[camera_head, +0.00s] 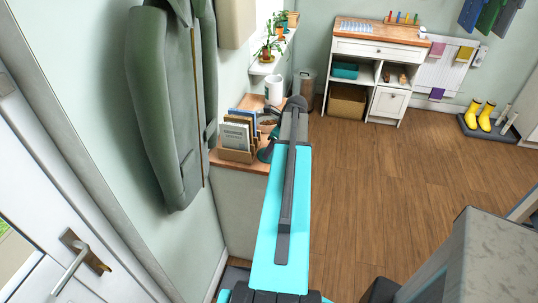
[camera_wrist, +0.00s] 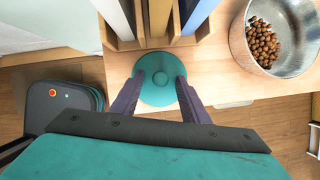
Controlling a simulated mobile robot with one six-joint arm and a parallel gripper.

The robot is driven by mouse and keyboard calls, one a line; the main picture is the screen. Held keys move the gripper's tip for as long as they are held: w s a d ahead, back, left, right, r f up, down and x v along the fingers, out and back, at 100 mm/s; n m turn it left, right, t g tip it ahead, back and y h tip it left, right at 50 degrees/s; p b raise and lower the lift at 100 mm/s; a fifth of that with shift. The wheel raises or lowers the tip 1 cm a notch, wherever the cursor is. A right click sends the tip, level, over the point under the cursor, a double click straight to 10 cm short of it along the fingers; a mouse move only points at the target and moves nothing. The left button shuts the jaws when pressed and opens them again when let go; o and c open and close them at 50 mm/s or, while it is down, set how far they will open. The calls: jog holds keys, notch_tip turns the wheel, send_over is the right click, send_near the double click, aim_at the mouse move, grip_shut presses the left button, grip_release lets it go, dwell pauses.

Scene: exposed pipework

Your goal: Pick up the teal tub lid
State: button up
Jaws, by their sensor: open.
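My gripper (camera_wrist: 158,80) is open, with one dark finger on each side of the lid. The fingers overlap the lid's left and right edges in the picture; I cannot tell whether they touch it. In the head view my arm covers most of this spot, and I cannot make out the lid there.
A wooden file holder (camera_wrist: 125,45) with upright folders stands right behind the lid. A metal bowl of kibble (camera_wrist: 305,45) stands to the right. The counter (camera_head: 232,166) ends just in front of the lid. A white mug (camera_head: 273,92) stands farther back. Wooden floor (camera_head: 400,190) is open to the right.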

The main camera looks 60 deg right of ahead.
grip_shut()
jog(key=shift+r, duration=0.2)
dwell(0.3)
jog(key=shift+r+b, duration=0.8)
jog(key=shift+r, duration=0.65)
jog(key=s+d+r+b, duration=0.1)
jog(key=s+d+b, duration=0.1)
jog(key=s, duration=0.5)
jog(key=s+d+b, duration=0.2)
jog(key=s+d, duration=0.1)
jog(key=s, duration=0.5)
jog(key=shift+s+r, duration=0.15)
jog(key=shift+r, duration=0.25)
